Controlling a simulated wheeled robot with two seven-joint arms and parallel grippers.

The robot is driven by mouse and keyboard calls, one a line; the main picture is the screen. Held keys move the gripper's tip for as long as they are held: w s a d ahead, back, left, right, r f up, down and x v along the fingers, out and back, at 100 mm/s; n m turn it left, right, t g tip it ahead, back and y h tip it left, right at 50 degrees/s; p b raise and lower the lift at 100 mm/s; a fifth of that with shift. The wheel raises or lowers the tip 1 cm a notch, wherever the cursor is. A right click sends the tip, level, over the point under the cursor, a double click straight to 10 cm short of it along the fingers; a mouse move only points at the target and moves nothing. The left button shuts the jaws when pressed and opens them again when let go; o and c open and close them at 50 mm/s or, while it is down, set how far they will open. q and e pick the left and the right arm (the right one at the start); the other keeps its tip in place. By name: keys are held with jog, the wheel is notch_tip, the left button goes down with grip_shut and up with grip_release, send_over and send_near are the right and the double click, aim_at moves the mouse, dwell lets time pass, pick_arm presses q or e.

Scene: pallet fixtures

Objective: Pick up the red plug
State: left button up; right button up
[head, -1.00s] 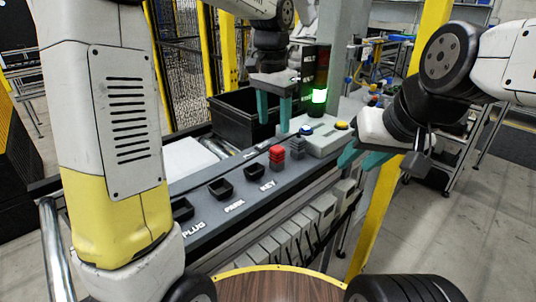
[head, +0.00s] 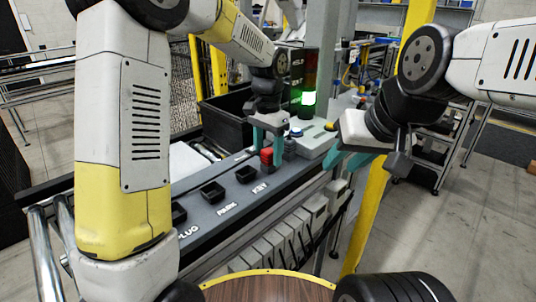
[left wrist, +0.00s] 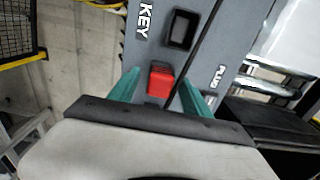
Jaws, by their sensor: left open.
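The red plug (head: 266,155) stands on the grey fixture panel, beyond the socket by the KEY label. It also shows in the left wrist view (left wrist: 160,80), between the teal fingers. My left gripper (head: 268,142) is open, its fingers lowered around the plug with one on either side; I cannot tell whether they touch it. The plug's lower part is partly hidden. My right gripper (head: 345,160) is off to the right, away from the plug, and its teal fingers look apart.
The grey panel (head: 225,222) has dark empty sockets, one by the KEY label (head: 246,174) and one by PARK (head: 212,191). A black bin (head: 225,122) is behind. A button box (head: 313,140) and a signal tower (head: 310,75) lit green stand just past the plug.

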pick_arm(q)
jog(key=shift+c, duration=0.3)
grip_shut()
